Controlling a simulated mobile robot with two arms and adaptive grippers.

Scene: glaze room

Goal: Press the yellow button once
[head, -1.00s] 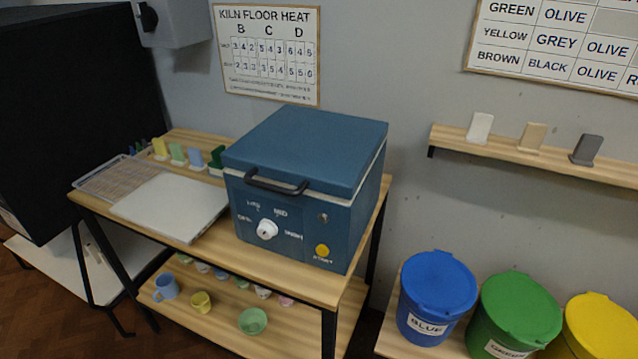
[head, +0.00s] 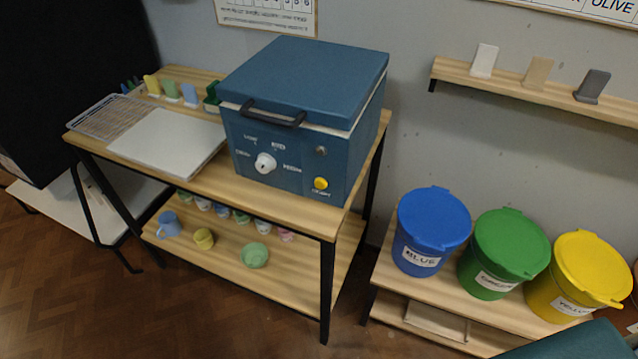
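The yellow button (head: 321,183) is a small round knob low on the right of the front face of the blue kiln box (head: 300,85). Small lettering sits under it. A white dial (head: 265,163) is to its left on the same face, and a small dark round spot is above it. The kiln's lid is shut, with a dark handle (head: 272,113) at the front. The kiln stands on the right part of a wooden table. Neither gripper shows in the head view, and nothing touches the button.
The wooden table (head: 222,178) also bears a white board (head: 168,142), a wire rack and coloured test tiles. Cups and a green bowl (head: 254,255) stand on its lower shelf. Blue, green and yellow buckets stand on a low bench at right. Wooden floor (head: 120,310) is clear in front.

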